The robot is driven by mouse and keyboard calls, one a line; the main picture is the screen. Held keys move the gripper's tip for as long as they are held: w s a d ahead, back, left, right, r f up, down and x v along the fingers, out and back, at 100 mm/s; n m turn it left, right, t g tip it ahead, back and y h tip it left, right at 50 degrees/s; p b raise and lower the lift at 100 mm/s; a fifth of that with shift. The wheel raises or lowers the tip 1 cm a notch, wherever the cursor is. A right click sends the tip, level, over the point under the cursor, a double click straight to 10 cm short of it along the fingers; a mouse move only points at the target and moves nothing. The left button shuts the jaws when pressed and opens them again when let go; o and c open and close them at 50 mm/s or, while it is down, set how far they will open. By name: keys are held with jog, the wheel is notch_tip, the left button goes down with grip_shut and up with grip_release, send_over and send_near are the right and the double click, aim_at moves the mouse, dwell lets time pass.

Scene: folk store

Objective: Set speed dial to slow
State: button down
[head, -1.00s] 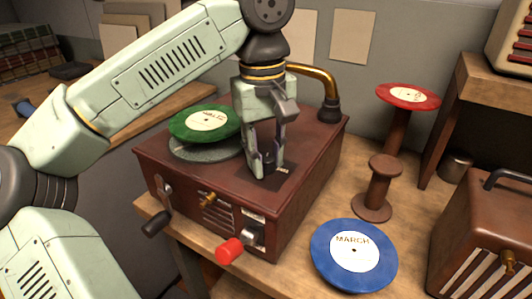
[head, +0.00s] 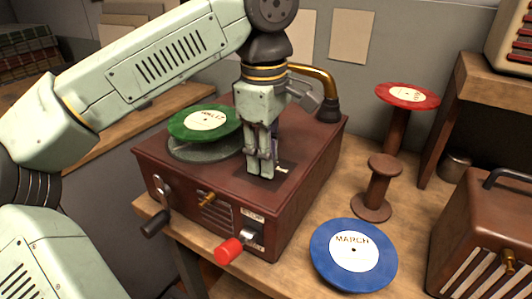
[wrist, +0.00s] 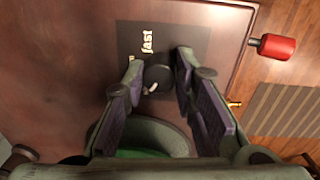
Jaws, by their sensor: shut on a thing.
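The speed dial (wrist: 157,78) is a round black knob with a short white mark, on a dark plate on top of the brown record player (head: 315,150). In the wrist view the word "fast" shows on the plate (wrist: 190,38), and part of another word beside it is cut off by a finger. My gripper (wrist: 158,76) points down with its fingers shut on the dial, one on each side. In the head view my gripper (head: 261,174) hides most of the dial. The white mark lies on the knob's lower part in the wrist view; which setting it matches I cannot tell.
A green record (head: 190,124) lies on the turntable close to my gripper. A red-handled lever (head: 230,250) and a crank (head: 155,222) are on the player's front. A gold horn tube (head: 318,80) rises behind. A blue record (head: 320,255) lies on the table.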

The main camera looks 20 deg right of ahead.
dwell(0.4)
jog(key=c, duration=1.3)
grip_release()
notch_tip(320, 180, up, 8)
jog(key=shift+s+a+f, duration=0.1)
jog(key=shift+f, duration=0.1)
